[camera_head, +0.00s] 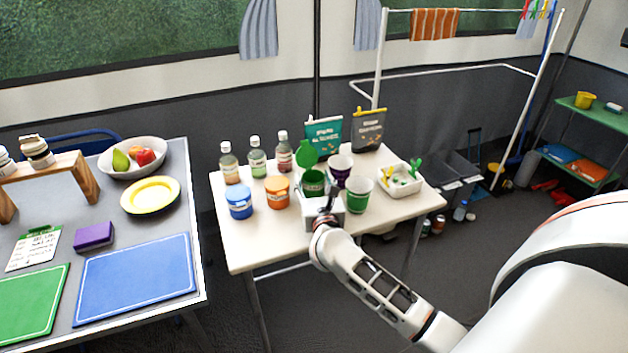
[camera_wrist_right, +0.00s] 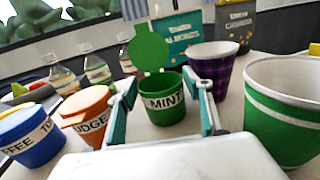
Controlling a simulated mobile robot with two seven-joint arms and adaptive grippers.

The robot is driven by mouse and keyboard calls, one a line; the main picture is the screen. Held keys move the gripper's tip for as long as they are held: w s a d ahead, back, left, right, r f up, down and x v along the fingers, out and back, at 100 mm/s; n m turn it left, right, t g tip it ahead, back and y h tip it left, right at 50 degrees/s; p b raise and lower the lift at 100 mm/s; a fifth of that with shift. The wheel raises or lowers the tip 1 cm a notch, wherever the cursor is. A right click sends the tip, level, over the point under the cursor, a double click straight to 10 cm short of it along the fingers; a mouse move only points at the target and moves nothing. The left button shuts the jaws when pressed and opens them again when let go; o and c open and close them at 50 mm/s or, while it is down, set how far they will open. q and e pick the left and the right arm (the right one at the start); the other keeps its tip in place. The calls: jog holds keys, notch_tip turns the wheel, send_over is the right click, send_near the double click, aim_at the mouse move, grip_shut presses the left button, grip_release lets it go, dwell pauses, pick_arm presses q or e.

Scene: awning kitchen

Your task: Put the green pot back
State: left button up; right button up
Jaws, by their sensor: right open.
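The green pot labelled MINT (camera_wrist_right: 162,103) stands upright on the white table, and it also shows in the head view (camera_head: 313,183). Its round green lid (camera_wrist_right: 149,48) stands raised behind it. My right gripper (camera_wrist_right: 168,92) is open, with one finger to the left and one to the right of the pot. The gripper also shows in the head view (camera_head: 322,198), at the pot's near side. I cannot tell whether the fingers touch the pot. My left gripper is not in view.
An orange pot (camera_head: 277,191) and a blue pot (camera_head: 239,202) stand left of the green pot. A purple checked cup (camera_head: 340,170) and a green-and-white cup (camera_head: 358,195) stand to its right. Bottles (camera_head: 257,160) and two pouches (camera_head: 368,130) stand behind. A white tray (camera_head: 400,190) is farther right.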

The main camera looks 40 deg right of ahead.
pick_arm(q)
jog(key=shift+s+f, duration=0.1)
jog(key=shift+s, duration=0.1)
pick_arm(e)
jog(key=v, duration=1.2)
jog(key=shift+w, duration=0.1)
